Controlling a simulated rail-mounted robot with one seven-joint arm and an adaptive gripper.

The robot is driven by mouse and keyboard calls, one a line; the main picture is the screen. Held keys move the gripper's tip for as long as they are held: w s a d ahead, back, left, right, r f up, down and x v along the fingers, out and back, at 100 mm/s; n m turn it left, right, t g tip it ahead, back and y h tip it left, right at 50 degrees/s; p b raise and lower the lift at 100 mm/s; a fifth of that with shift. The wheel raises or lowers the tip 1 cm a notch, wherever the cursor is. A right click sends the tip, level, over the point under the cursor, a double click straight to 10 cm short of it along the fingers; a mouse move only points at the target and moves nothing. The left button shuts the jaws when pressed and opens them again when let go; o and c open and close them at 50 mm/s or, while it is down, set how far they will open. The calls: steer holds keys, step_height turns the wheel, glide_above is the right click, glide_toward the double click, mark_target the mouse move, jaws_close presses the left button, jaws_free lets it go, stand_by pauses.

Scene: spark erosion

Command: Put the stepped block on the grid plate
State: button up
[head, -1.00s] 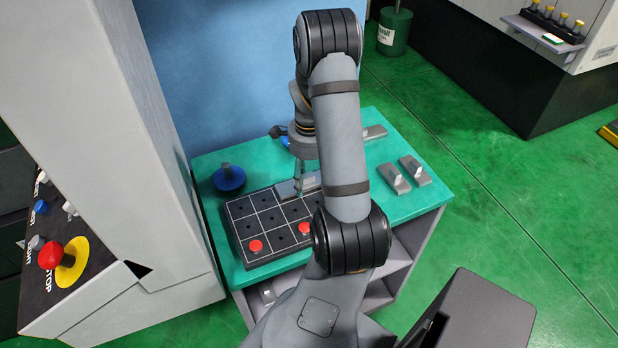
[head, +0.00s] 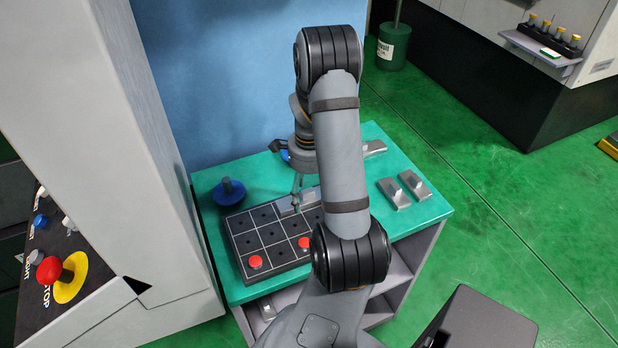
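The dark grid plate (head: 244,244) with white lines lies on the teal table top. A grey metal block (head: 286,206), which looks like the stepped block, is at the plate's far edge. My arm hides part of it, so I cannot tell how it sits. My gripper (head: 297,202) points down at this block, touching or very close to it. The fingers are small and partly hidden, so I cannot tell whether they are shut on it.
Red knobs (head: 255,262) stand on the plate's near cells. A blue round piece (head: 229,191) stands left of the plate. Two grey blocks (head: 394,193) (head: 414,185) lie to the right, another grey block (head: 374,148) behind. A machine panel with a red stop button (head: 50,270) is at left.

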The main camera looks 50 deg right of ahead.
mark_target(309, 199)
step_height(309, 199, up, 12)
steer(key=shift+f, duration=0.25)
steer(key=shift+o, duration=0.4)
